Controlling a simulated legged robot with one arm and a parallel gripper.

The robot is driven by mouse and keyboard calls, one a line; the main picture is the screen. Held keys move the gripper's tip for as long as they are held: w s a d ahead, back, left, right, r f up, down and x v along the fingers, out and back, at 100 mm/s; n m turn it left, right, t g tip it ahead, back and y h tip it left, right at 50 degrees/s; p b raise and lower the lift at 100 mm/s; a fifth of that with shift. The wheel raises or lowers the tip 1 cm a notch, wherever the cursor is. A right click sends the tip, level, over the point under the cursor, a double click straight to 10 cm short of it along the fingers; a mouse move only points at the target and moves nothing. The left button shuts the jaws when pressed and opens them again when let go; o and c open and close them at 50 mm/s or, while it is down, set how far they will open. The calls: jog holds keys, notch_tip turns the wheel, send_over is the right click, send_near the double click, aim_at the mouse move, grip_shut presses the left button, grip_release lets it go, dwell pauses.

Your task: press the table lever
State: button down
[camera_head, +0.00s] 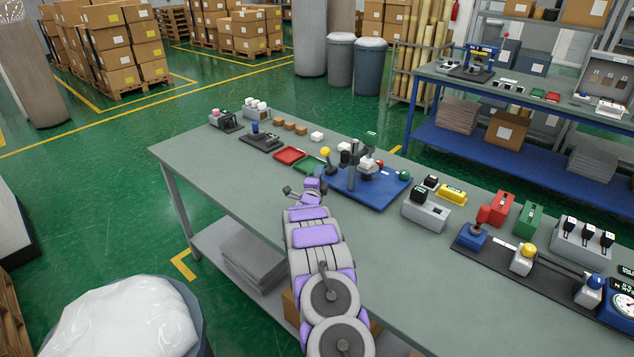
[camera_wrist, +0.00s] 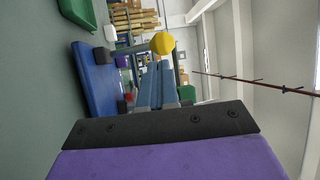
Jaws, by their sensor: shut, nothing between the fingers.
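The lever with a round yellow knob (camera_head: 326,152) stands at the left end of a blue base plate (camera_head: 376,200) on the workbench. In the sideways-turned wrist view, the yellow knob (camera_wrist: 162,43) shows just beyond the tips of my shut blue-grey fingers (camera_wrist: 158,72). Whether they touch is unclear. The blue plate (camera_wrist: 95,85) lies to the left in that view.
A green tray (camera_head: 309,165) and a red tray (camera_head: 289,155) lie left of the lever. A grey press-like stand (camera_head: 356,157) rises from the plate to its right. A grey box (camera_head: 426,212) and a dark control strip (camera_head: 490,251) stand farther right.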

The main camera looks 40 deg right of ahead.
aim_at(324, 155)
jog(key=shift+b+x, duration=0.85)
jog(key=shift+x, duration=2.05)
jog(key=shift+r, duration=0.1)
